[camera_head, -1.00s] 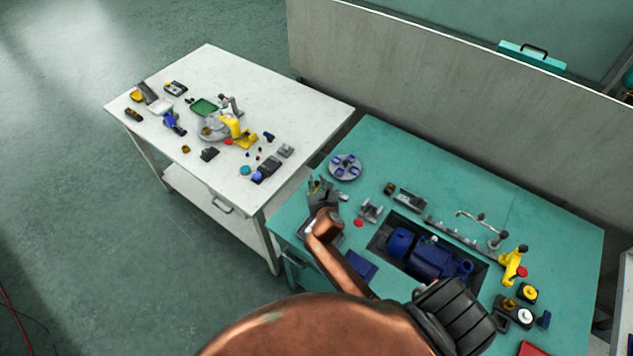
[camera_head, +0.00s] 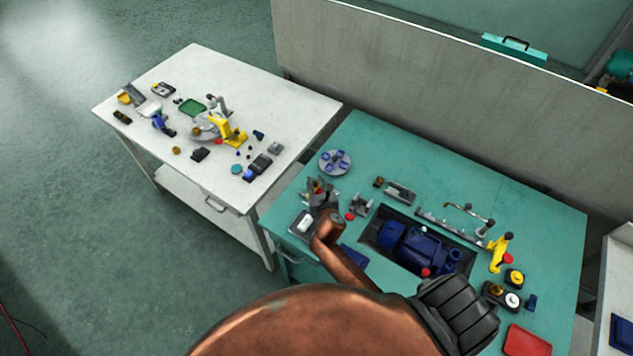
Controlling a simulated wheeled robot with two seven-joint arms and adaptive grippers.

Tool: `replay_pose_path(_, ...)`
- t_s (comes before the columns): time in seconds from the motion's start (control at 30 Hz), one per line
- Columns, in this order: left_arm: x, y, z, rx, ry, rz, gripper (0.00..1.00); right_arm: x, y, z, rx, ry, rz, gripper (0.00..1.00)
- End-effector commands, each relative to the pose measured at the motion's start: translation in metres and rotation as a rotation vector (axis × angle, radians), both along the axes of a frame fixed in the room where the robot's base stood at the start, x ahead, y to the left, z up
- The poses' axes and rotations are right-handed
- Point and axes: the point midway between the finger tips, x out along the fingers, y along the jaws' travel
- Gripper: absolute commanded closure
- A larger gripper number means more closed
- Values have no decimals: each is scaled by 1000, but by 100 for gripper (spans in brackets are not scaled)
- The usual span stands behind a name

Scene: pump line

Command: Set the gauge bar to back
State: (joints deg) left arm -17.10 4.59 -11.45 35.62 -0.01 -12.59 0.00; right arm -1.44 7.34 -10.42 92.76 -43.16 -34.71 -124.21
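My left gripper is not in view.
The blue pump (camera_head: 420,248) sits in a dark recess in the bench. A yellow clamp (camera_head: 499,252) stands at the rail's right end. A grey disc with blue parts (camera_head: 335,162) lies beyond my gripper. A white table (camera_head: 280,95) with many parts stands left. A grey wall runs behind the bench.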

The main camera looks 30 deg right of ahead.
Motion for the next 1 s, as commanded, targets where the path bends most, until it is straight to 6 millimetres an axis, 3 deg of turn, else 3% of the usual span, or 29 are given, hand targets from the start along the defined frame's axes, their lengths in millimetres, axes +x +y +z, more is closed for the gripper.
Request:
replay_pose_path(0.2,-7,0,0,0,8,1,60,-1,-1,0,1,1,-1,66)
replay_pose_path(0.57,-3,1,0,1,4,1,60,-7,1,1,1,1,-1,66)
replay_pose_path(1.0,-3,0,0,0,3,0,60,-80,25,33,1,2,0,66)
